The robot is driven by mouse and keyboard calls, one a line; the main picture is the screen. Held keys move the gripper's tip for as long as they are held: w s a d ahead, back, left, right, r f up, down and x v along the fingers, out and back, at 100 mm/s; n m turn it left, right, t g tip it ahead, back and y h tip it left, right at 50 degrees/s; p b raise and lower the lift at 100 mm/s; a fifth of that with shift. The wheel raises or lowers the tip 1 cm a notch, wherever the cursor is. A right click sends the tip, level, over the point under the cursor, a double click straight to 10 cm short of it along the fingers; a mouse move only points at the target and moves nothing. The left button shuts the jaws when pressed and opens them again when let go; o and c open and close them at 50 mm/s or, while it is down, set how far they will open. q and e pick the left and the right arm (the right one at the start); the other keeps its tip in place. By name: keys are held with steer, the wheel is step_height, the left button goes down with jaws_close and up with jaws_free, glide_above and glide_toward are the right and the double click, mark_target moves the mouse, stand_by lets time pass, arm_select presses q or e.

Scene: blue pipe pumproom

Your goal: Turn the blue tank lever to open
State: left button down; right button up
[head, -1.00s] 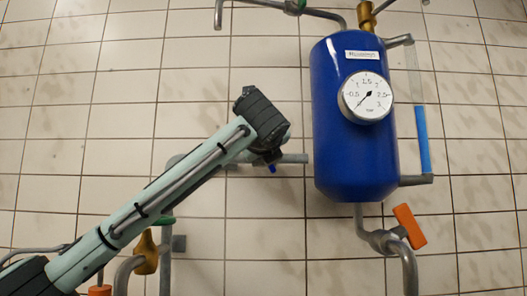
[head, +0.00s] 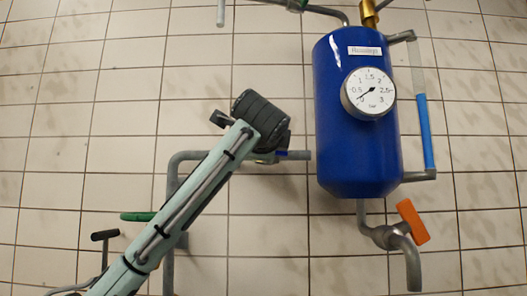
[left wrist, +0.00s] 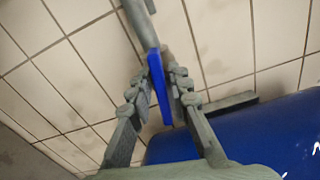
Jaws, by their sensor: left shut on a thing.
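The blue tank (head: 355,165) hangs on the tiled wall right of centre, with a round gauge (head: 368,94) on its front. A grey pipe (head: 298,155) runs left from the tank's lower side. The blue lever (head: 282,153) sits on this pipe and shows only as a small blue bit beside my left gripper (head: 272,156). In the left wrist view, the long blue lever (left wrist: 157,88) lies between the two fingers of my left gripper (left wrist: 161,80), which is shut on it. My left wrist hides most of the valve in the head view. My right gripper is not in view.
An orange-handled valve (head: 413,222) is under the tank. A sight tube (head: 425,132) stands at the tank's right. A green handle (head: 138,216) and a dark T-shaped handle (head: 104,236) are at lower left. The wall left of my arm is mostly bare.

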arm_select(q)
steer(key=shift+f+n, duration=0.1)
steer(key=shift+n, duration=1)
steer(key=c, duration=1.6)
jaws_free()
steer(key=s, duration=1.2)
